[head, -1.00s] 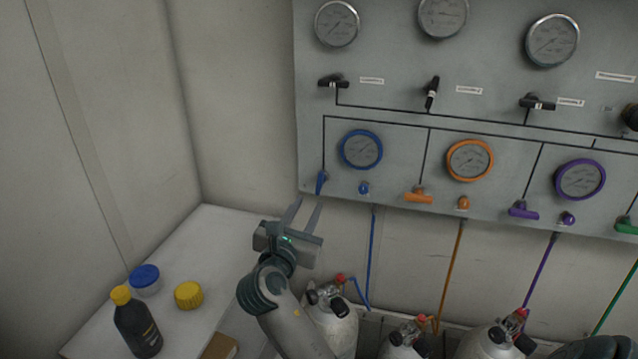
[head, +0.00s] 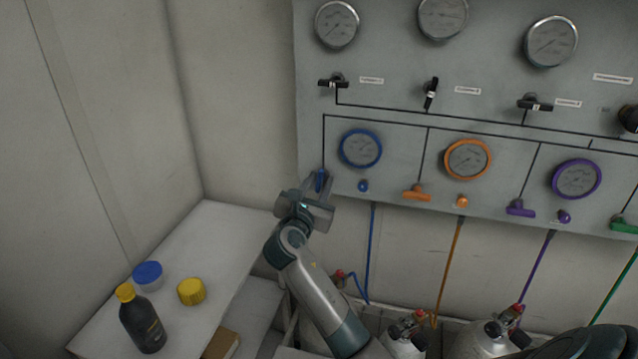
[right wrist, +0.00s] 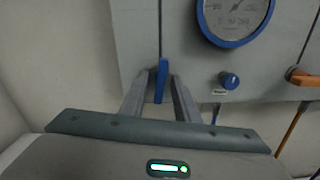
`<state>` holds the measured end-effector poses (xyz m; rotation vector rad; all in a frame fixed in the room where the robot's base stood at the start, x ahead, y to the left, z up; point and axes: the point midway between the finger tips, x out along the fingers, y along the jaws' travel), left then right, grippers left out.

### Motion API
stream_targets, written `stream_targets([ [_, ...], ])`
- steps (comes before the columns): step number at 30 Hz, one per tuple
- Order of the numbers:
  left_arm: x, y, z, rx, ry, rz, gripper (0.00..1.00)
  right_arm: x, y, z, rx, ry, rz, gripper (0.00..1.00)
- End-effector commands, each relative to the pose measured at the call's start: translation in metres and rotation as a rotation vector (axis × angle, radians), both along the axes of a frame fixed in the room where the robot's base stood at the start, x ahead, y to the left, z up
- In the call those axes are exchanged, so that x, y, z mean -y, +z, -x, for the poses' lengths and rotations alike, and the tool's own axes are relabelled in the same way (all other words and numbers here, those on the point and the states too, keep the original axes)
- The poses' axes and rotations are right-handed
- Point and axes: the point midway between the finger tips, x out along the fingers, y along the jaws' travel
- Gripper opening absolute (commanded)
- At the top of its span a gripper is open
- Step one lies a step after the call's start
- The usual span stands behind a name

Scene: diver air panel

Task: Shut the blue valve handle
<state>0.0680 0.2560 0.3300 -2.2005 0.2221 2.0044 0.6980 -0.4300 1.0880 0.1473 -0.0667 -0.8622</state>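The blue valve handle (head: 320,181) is at the lower left of the panel, below and left of the blue-rimmed gauge (head: 361,148). It points up and down, in line with the black line above it. My right gripper (head: 318,188) is at the handle, partly covering it in the head view. In the right wrist view the blue handle (right wrist: 162,80) stands between the two open fingers (right wrist: 158,98), with gaps visible on both sides. I cannot tell how deep the fingers reach around it. My left gripper is not in view.
A blue knob (head: 363,186) sits right of the handle, and an orange handle (head: 417,193) points sideways further right. Gas cylinders (head: 405,338) stand below the panel. A white table (head: 215,235) at left carries a dark bottle (head: 142,322), a blue-lidded jar (head: 147,275) and a yellow lid (head: 191,291).

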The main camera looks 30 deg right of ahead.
Motion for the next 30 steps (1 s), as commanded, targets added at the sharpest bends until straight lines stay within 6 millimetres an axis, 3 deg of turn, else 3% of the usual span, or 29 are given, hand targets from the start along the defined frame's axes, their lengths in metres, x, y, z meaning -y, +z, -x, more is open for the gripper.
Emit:
stream_targets([
  [2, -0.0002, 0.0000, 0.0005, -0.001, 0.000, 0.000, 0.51, -0.0001, 0.0001, 0.0001, 0.000, 0.000, 0.000, 0.24],
  [5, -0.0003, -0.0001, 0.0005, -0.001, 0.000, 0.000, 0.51, -0.0001, 0.0002, 0.0001, 0.000, 0.000, 0.000, 0.00],
  [19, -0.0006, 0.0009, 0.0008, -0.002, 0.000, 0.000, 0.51, -0.0003, 0.0007, 0.0000, 0.031, 0.000, -0.025, 0.00],
  [30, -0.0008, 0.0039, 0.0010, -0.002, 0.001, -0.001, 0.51, -0.0011, 0.0019, -0.0009, 0.194, -0.001, -0.163, 0.00],
])
